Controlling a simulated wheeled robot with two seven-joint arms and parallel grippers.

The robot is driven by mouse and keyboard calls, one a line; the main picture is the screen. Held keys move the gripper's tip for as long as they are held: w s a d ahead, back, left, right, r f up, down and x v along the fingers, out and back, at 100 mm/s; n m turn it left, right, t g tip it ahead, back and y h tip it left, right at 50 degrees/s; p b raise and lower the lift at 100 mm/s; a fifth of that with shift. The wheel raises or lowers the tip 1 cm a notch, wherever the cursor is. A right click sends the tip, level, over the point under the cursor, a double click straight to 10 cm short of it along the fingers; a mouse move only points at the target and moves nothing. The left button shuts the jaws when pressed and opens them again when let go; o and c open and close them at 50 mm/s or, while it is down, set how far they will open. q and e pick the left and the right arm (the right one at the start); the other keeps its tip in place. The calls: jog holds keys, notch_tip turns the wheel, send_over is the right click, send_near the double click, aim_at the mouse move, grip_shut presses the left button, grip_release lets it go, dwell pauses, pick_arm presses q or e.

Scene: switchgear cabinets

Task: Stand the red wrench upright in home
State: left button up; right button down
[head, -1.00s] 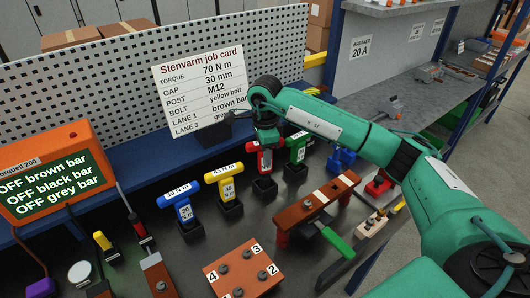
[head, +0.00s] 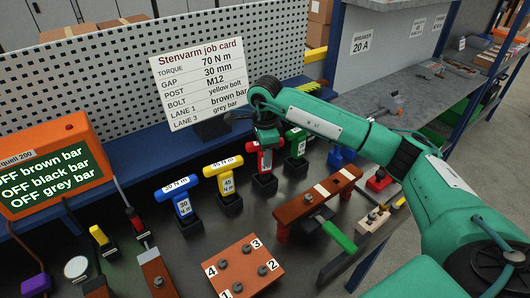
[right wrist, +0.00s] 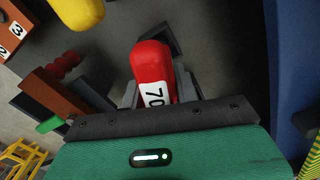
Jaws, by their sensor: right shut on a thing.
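The red wrench (head: 264,161) stands upright in a black square holder (head: 264,184) in the row of coloured T-handled wrenches. My right gripper (head: 266,142) is over its top and shut on it. The right wrist view shows the red handle (right wrist: 151,72) with a "70" label between my fingers. A dark square holder opening (right wrist: 172,40) shows beside the handle there. How deep the wrench sits in the holder is hard to tell. My left gripper is not in view.
Blue (head: 180,197), yellow (head: 224,180) and green (head: 297,144) wrenches stand close by in holders. A brown bar fixture (head: 318,197) and a numbered brown block (head: 245,266) stand in front. The job card (head: 202,80) is behind.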

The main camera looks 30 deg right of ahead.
jog(key=shift+f, duration=0.35)
dwell(0.4)
jog(key=c, duration=1)
grip_release()
jog(key=shift+o, duration=0.2)
jog(key=shift+r+b, duration=0.45)
jog(key=shift+r, duration=0.1)
notch_tip(320, 180, up, 11)
jog(key=shift+r+b, duration=0.15)
jog(key=shift+b, duration=0.95)
jog(key=shift+r, duration=0.75)
